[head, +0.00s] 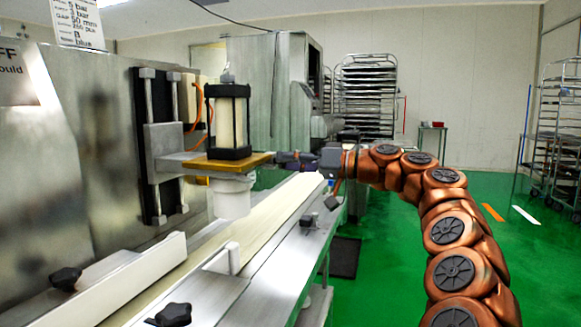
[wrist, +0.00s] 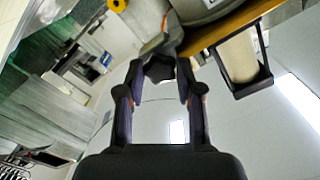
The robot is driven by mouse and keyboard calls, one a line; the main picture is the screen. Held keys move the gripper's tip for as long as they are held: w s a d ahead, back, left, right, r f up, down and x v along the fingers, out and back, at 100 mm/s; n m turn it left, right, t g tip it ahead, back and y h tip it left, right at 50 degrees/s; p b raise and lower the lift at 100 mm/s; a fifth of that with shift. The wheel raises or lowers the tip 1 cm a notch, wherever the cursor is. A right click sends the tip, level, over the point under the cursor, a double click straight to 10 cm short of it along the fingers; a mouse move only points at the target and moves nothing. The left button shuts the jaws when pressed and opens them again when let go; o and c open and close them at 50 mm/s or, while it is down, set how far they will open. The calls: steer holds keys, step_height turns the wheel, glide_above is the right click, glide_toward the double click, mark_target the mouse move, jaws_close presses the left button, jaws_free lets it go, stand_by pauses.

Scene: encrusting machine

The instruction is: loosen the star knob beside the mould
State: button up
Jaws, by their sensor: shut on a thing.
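The white cylindrical mould (head: 231,196) hangs under a plate with a yellow-brown edge (head: 222,161), above the conveyor. My gripper (head: 284,160) reaches in from the right at plate height, beside the mould. In the wrist view my gripper (wrist: 160,72) has its two fingers on either side of a dark star knob (wrist: 159,68) and is shut on it. In the head view that knob is mostly hidden at the fingertips. The plate's edge (wrist: 228,28) and a pale round part, probably the mould (wrist: 198,10), show above the knob in the wrist view.
A black-framed cylinder (head: 229,122) stands on the plate. Other dark star knobs sit lower, at the left guide rail (head: 66,279), the front (head: 173,315) and the conveyor's right side (head: 333,202). Tray racks (head: 366,95) stand behind. Green floor (head: 400,250) is open at right.

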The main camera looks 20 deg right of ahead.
stand_by(0.4)
steer(key=o, duration=1.2)
steer(key=shift+c, duration=0.2)
steer(key=shift+d, duration=0.1)
steer(key=v, duration=1.1)
steer(key=shift+s+d, duration=0.25)
steer(key=shift+d, duration=0.05)
